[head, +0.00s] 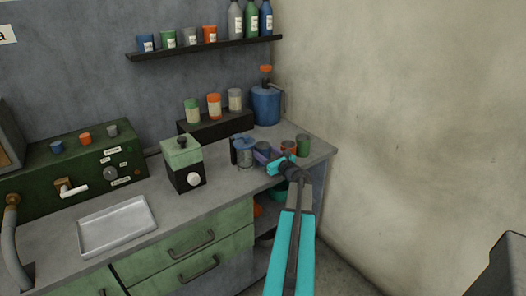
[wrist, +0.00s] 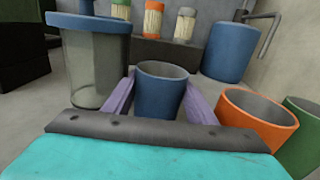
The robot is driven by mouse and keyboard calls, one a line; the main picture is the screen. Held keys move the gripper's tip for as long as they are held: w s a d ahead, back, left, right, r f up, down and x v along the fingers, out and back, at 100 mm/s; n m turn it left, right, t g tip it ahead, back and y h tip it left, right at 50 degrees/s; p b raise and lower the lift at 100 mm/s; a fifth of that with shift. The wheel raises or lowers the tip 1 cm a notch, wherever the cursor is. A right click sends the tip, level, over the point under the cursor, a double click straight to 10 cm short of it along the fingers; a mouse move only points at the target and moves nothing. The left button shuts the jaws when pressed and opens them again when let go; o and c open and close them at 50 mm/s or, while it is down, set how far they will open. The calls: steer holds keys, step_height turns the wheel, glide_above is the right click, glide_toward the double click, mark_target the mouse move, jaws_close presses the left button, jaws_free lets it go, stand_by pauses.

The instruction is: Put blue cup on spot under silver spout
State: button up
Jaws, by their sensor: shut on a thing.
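The blue cup (wrist: 160,92) stands upright between the purple fingers of my gripper (wrist: 160,100) in the wrist view. My gripper is shut on it, one finger on each side. In the head view my gripper (head: 264,156) is over the right part of the counter, and the cup is hard to make out there. A grey spout (head: 284,100) sticks out from the blue tank (head: 265,107) at the back right corner. This spout (wrist: 268,32) is behind and right of the cup in the wrist view. I cannot make out a marked spot under it.
A clear jar with a blue lid (wrist: 97,62) stands close left of the cup. An orange cup (wrist: 256,118) and a green cup (wrist: 302,125) stand close right. A raised block (head: 215,125) with several canisters is behind. The wall bounds the counter's right side.

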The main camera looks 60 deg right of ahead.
steer(key=o, duration=1)
steer(key=shift+c, duration=0.2)
steer(key=shift+r, duration=0.1)
steer(key=shift+s, duration=0.1)
steer(key=shift+b+v, duration=0.95)
steer(key=shift+v, duration=5)
